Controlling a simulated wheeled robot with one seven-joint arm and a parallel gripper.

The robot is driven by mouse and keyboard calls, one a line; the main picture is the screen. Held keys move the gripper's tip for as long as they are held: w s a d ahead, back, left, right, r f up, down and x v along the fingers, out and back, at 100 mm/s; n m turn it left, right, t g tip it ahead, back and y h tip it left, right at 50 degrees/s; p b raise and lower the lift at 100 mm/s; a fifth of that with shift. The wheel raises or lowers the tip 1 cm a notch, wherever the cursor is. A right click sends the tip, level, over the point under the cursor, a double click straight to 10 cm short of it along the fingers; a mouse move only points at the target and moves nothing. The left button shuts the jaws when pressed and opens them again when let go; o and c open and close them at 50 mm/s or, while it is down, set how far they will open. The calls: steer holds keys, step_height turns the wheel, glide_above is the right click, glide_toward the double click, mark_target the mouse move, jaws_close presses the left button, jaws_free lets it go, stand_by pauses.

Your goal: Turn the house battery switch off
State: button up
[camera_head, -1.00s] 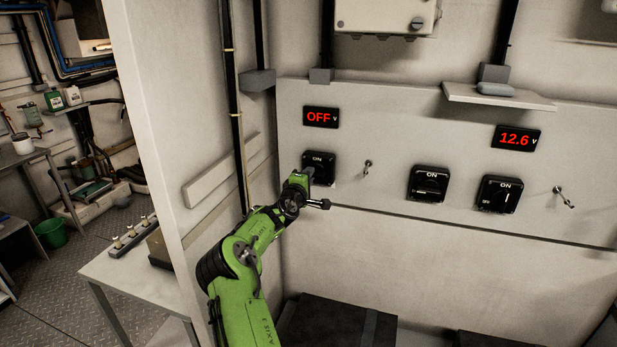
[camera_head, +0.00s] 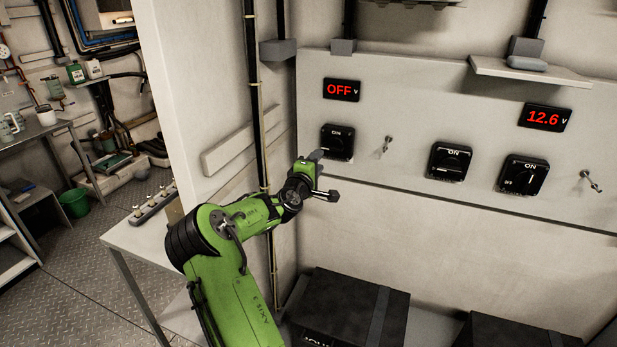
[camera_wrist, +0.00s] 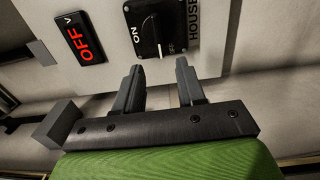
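The house battery switch (camera_head: 337,142) is a black square rotary switch at the left of the wall panel, labelled HOUSE in the wrist view (camera_wrist: 162,28). The white mark on its knob lies on the side of the small OFF label, away from ON. The red display (camera_head: 341,90) above it reads OFF, also in the wrist view (camera_wrist: 80,38). My gripper (camera_head: 316,156) is just below and left of the switch in the head view. In the wrist view its two fingers (camera_wrist: 160,68) are apart with nothing between them, clear of the knob.
A toggle (camera_head: 387,147) is right of the switch, then two more rotary switches (camera_head: 449,161) (camera_head: 523,176). The display above the right one (camera_head: 545,117) reads 12.6. A shelf (camera_head: 530,76) juts out above. Black boxes (camera_head: 350,305) stand below; a partition (camera_head: 205,90) is left.

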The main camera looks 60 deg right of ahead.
steer(key=s+a, duration=0.1)
steer(key=a, duration=0.6)
steer(key=shift+b, duration=0.35)
steer(key=shift+s, duration=0.1)
